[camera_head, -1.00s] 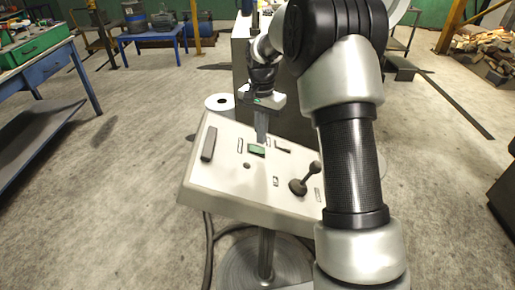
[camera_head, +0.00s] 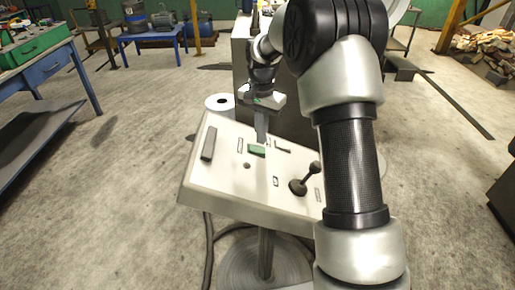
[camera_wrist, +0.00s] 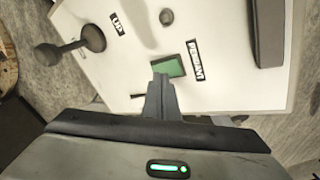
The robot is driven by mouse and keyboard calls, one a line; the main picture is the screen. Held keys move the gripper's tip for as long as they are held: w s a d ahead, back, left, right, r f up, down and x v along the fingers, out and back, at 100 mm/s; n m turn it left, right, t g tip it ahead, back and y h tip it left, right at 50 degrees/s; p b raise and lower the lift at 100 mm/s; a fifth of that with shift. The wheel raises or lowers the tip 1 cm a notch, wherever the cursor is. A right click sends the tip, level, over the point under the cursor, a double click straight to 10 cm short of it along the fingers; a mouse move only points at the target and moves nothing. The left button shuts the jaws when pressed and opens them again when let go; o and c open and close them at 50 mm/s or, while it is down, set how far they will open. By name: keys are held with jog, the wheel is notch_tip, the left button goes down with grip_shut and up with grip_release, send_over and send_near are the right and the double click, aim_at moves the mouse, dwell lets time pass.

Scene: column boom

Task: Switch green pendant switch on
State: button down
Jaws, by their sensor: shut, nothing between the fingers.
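The green pendant switch (camera_head: 255,150) is a small green rocker on the sloped white control panel (camera_head: 225,190). In the wrist view the green switch (camera_wrist: 172,67) lies beside a label that seems to read "PENDANT". My gripper (camera_head: 261,140) is shut and empty, pointing down at the panel. Its fingertips (camera_wrist: 160,82) are at the near edge of the switch and cover a little of it. I cannot tell whether they touch it. The switch's on or off position is not clear.
A black-knobbed lever (camera_head: 306,180) stands right of the switch, beside an "UP" label in the wrist view. A dark grey bar (camera_head: 208,143) and a small round button (camera_head: 247,166) are on the left. A dark switch (camera_head: 283,147) sits close to my fingers.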

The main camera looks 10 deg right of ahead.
aim_at(261, 149)
jog(key=shift+f+b, duration=0.7)
jog(key=shift+f, duration=0.65)
dwell(0.6)
jog(key=shift+r, duration=0.2)
notch_tip(261, 149, up, 7)
jog(key=p, duration=0.5)
jog(key=shift+f, duration=0.1)
dwell(0.4)
